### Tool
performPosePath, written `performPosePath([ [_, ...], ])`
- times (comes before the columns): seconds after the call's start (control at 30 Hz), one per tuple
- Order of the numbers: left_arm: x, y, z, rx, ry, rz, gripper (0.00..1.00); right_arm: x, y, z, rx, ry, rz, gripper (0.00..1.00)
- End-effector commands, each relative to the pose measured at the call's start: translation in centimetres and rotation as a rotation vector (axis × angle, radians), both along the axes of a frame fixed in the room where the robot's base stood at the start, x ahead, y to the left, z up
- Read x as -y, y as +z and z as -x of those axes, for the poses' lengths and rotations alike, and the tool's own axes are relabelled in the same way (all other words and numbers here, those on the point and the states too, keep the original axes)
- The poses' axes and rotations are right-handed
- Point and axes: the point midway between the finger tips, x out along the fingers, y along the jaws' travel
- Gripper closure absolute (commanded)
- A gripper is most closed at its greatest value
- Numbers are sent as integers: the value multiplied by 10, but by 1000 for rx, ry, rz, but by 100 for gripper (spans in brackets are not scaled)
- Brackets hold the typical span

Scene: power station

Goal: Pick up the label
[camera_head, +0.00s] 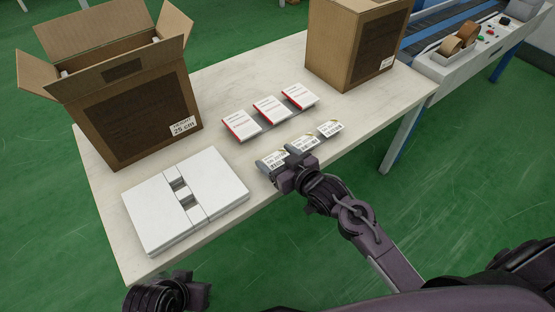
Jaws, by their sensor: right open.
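Three small white labels with dark print and yellow-green marks lie in a slanting row near the table's front edge: a near left label (270,160), a middle label (308,144) and a far right label (331,128). My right gripper (284,161) is open, over the front edge beside the near left label and partly covering it and the middle one. I cannot tell whether it touches a label. My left gripper (197,292) is low at the bottom left, away from the labels; its fingers are unclear.
The pale table (226,82) also holds an open cardboard box (120,95) at left, a second box (355,45) at the back right, a flat white package (185,200) in front, and three red-white boxes (270,108) behind the labels. A conveyor (470,50) stands beyond.

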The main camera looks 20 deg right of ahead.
Motion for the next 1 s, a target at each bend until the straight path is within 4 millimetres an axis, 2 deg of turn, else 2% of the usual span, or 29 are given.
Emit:
performPosePath([
  [0.17, 0, 0, 0, 0, -1, 0, 64, 0, 0, 0, -1, 0, 0, 25],
  [0.43, 0, 0, 0, 0, 0, 0, 64, 0, 0, 0, -1, 0, 0, 58],
  [0.77, 0, 1, 0, -1, 0, 0, 64, 0, 2, 0, 0, 0, 0, 58],
  [0.87, -1, 3, 1, -7, 2, -3, 64, 0, 8, 0, 1, 0, 0, 58],
  [1.0, -5, 5, 5, -38, 8, -18, 64, 0, 27, 0, 2, 0, 0, 58],
])
